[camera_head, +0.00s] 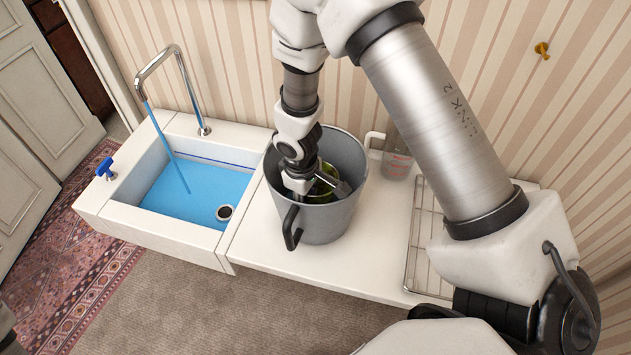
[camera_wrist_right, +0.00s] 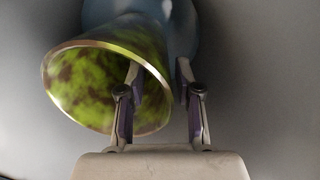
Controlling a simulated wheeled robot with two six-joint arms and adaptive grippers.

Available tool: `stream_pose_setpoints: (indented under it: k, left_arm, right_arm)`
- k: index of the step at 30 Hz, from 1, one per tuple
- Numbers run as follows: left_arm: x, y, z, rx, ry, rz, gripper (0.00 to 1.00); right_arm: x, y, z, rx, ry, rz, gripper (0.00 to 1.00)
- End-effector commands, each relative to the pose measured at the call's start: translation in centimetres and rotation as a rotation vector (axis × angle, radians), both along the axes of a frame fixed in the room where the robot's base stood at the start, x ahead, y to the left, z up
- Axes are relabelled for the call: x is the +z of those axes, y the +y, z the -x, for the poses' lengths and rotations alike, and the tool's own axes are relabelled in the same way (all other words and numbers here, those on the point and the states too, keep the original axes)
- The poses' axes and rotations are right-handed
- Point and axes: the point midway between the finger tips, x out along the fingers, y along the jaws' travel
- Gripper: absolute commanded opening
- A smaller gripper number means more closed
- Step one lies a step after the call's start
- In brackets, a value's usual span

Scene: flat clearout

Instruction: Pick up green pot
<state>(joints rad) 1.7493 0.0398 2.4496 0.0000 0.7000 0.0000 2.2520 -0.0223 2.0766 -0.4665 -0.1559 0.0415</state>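The green pot (camera_head: 323,186) is mottled green and dark and sits inside a large grey bucket (camera_head: 338,222). It is partly hidden by my right gripper (camera_head: 318,188), which reaches down into the bucket. In the right wrist view the pot (camera_wrist_right: 95,85) lies tilted with its round mouth facing the camera. My right gripper (camera_wrist_right: 158,70) is open there, with one finger inside the pot's mouth and the other outside its wall. The rim lies between them; I cannot tell whether either finger touches it. My left gripper is not in view.
A bluish rounded thing (camera_wrist_right: 185,25) lies behind the pot in the bucket. The bucket stands on a white counter (camera_head: 268,248). Left is a sink (camera_head: 150,228) with blue water running from a tap (camera_head: 172,60). Right are a clear jug (camera_head: 397,160) and a wire rack (camera_head: 425,245).

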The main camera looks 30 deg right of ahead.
Motion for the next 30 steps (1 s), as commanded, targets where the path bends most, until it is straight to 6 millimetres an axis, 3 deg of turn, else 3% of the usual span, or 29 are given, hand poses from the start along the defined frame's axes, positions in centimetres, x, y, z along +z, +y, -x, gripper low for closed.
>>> stream_pose_setpoints:
  k: [5,8,21,30]
  left_arm:
    - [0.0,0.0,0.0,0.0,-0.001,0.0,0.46]
    - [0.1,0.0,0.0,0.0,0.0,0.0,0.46]
    - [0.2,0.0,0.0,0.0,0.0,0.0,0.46]
    - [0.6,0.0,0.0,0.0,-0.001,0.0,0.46]
  right_arm:
    - [0.1,0.0,0.0,0.0,-0.001,0.0,0.34]
    - [0.1,0.0,0.0,0.0,-0.001,0.0,0.0]
    - [0.5,0.0,-0.1,-0.001,-0.003,0.0,0.0]
    - [6.5,0.0,-0.3,-0.001,-0.009,0.0,0.0]
